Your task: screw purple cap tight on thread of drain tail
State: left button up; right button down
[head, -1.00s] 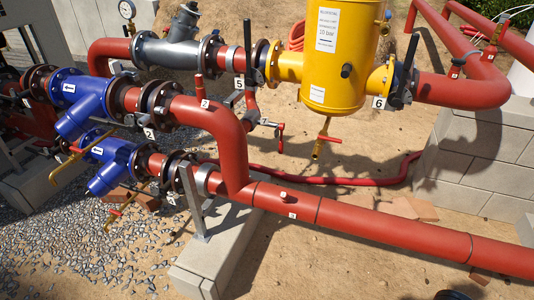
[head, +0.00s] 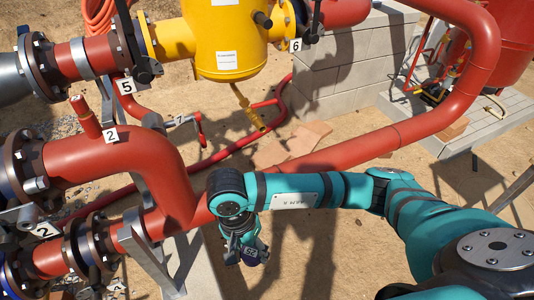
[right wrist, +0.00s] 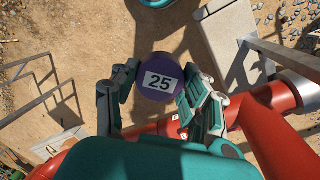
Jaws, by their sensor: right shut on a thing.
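A round purple cap (right wrist: 162,78) with a white label reading 25 sits between the fingers of my right gripper (right wrist: 160,92) in the right wrist view. The gripper is shut on it. In the head view my right gripper (head: 243,246) hangs downward just in front of the long red pipe, and a small part of the cap (head: 252,259) shows at its tips. A brass drain pipe (head: 248,108) with a red handle hangs under the yellow vessel, apart from the gripper; I cannot tell whether it is the drain tail. Thread detail is too small to see. My left gripper is out of view.
A long red pipe (head: 345,152) crosses behind my right arm. A small valve tagged 7 (head: 199,128) sits left of the brass drain. Sandy ground lies between.

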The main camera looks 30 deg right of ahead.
jog(key=w+a+r+m+g+y+b, duration=0.25)
jog(key=a+m+y+b, duration=0.65)
jog(key=m, duration=1)
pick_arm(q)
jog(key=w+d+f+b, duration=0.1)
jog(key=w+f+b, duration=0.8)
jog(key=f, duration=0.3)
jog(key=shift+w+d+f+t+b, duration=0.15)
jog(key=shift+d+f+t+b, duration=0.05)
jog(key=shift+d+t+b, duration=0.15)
pick_arm(e)
jog(key=w+d+f+m+t+h, duration=0.3)
jog(key=w+d+m+t, duration=0.4)
jog(key=w+d, duration=0.3)
jog(key=w+d+f+m+t+h, duration=0.3)
jog(key=w+d+m+t, duration=0.4)
jog(key=w+d+m, duration=0.3)
jog(key=w+d+f+m+t+h, duration=0.2)
jog(key=w+d+f+m+t, duration=0.2)
jog(key=w+d+m+t, duration=0.4)
jog(key=w+d, duration=0.4)
jog(key=d, duration=0.1)
jog(key=shift+d+f+h, duration=0.25)
jog(key=shift+d+h, duration=0.15)
